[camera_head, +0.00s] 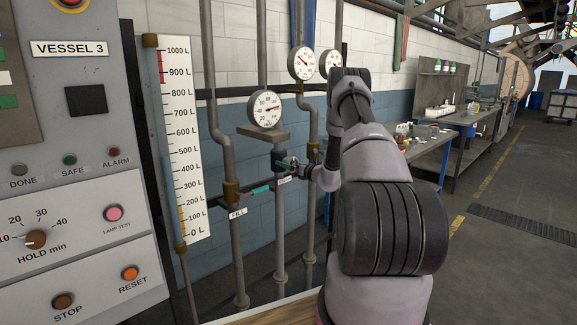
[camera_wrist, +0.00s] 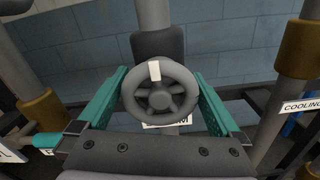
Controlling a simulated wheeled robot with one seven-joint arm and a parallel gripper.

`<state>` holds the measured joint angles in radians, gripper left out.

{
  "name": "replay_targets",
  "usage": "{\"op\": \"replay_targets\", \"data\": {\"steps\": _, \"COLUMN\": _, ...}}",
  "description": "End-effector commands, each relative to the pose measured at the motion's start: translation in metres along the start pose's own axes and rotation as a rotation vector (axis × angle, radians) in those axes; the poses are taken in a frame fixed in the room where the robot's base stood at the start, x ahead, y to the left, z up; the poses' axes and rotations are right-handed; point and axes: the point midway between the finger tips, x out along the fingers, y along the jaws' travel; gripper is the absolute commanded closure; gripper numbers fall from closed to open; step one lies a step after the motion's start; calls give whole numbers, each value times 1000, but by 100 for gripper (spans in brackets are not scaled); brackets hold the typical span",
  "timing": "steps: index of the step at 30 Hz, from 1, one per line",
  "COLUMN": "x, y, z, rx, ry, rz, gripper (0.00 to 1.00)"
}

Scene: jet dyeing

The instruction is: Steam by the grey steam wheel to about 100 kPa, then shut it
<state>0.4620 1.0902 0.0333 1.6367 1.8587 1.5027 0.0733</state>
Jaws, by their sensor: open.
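The grey steam wheel (camera_wrist: 143,103) faces me in the wrist view, with a white mark at the top of its rim. A label below it is mostly hidden. My gripper (camera_wrist: 160,75) is open, with one teal finger on each side of the wheel; I cannot tell whether they touch the rim. In the head view my gripper (camera_head: 287,165) is at the middle pipe, and the wheel is hard to make out there. A large round gauge (camera_head: 264,109) is above it, its red needle pointing right; the scale is too small to read surely.
Two smaller gauges (camera_head: 301,63) hang higher up. A teal lever (camera_head: 260,190) by the FILL label (camera_head: 238,213) is close on the left. The COOLING label (camera_wrist: 301,105) and its pipe are on the right. The VESSEL 3 panel (camera_head: 70,48) stands at the left.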

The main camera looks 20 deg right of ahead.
Motion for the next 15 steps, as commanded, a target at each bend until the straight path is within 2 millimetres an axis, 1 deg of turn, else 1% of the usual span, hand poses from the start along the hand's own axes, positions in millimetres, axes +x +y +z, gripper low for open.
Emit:
{"op": "replay_targets", "data": {"steps": 5, "x": 0, "y": 0, "z": 0, "rx": 0, "ry": 0, "rz": 0, "gripper": 0}}
{"op": "replay_targets", "data": {"steps": 6, "x": 0, "y": 0, "z": 0, "rx": 0, "ry": 0, "rz": 0, "gripper": 15}}
{"op": "replay_targets", "data": {"steps": 8, "x": 0, "y": 0, "z": 0, "rx": 0, "ry": 0, "rz": 0, "gripper": 38}}
{"op": "replay_targets", "data": {"steps": 9, "x": 0, "y": 0, "z": 0, "rx": 0, "ry": 0, "rz": 0, "gripper": 54}}
{"op": "replay_targets", "data": {"steps": 10, "x": 0, "y": 0, "z": 0, "rx": 0, "ry": 0, "rz": 0, "gripper": 65}}
{"op": "replay_targets", "data": {"steps": 15, "x": -1, "y": 0, "z": 0, "rx": -6, "ry": 0, "rz": 0, "gripper": 66}}
